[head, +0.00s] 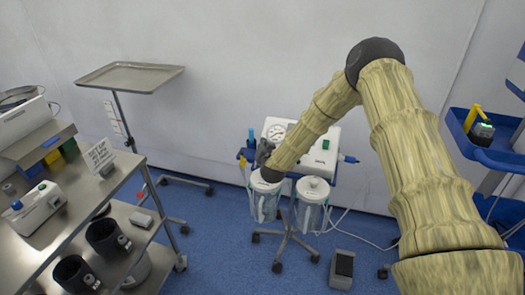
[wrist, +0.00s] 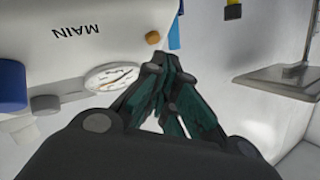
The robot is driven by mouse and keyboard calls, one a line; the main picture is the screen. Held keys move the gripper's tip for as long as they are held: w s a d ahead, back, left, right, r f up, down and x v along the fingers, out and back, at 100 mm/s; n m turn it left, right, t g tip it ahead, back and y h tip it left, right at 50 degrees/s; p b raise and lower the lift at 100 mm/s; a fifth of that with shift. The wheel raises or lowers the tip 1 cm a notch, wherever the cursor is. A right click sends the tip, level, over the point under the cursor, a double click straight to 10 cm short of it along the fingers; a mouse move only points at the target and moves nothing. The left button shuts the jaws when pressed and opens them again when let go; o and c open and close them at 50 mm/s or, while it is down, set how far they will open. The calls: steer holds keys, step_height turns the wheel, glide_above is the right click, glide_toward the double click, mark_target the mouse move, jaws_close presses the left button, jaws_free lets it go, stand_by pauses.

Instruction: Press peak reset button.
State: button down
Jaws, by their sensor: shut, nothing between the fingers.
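A white machine (head: 318,148) with a round dial gauge (head: 277,132) stands on a wheeled stand by the wall. In the wrist view its white panel (wrist: 60,55) fills the upper left, with the word MAIN upside down. The gauge (wrist: 112,77) lies just left of my fingers. A small orange-brown round button (wrist: 152,37) sits beyond my fingertips; I cannot read a label for it. My gripper (wrist: 170,78) is shut and empty, pointing towards the panel, with no clear contact visible. In the head view my gripper (head: 264,153) is at the machine's left side, partly hidden by my arm.
Two clear canisters (head: 312,203) hang below the machine. A black foot pedal (head: 342,268) lies on the floor. A steel cart (head: 110,185) is at left, an empty tray stand (head: 130,77) behind it. Blue shelves (head: 485,150) are at right.

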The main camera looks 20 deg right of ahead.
steer(key=shift+w+d+f+b, duration=0.15)
steer(key=shift+w+f+b, duration=0.1)
steer(key=shift+f+b, duration=0.15)
stand_by(0.8)
steer(key=shift+s+d+f+b, duration=0.1)
steer(key=shift+d+f+b, duration=0.15)
steer(key=shift+f+b, duration=0.3)
stand_by(0.8)
steer(key=shift+s+a+r+p, duration=0.1)
steer(key=shift+s+r+p, duration=0.1)
steer(key=shift+s+p, duration=0.1)
steer(key=shift+w, duration=0.2)
steer(key=shift+s+a+r, duration=0.1)
steer(key=shift+a+r, duration=0.2)
steer(key=shift+r, duration=0.3)
steer(key=s+r+p, duration=0.1)
steer(key=s+a+r+p, duration=0.1)
steer(key=r, duration=0.1)
steer(key=shift+a+r+p, duration=0.2)
steer(key=shift+r+p, duration=0.1)
steer(key=shift+p, duration=0.1)
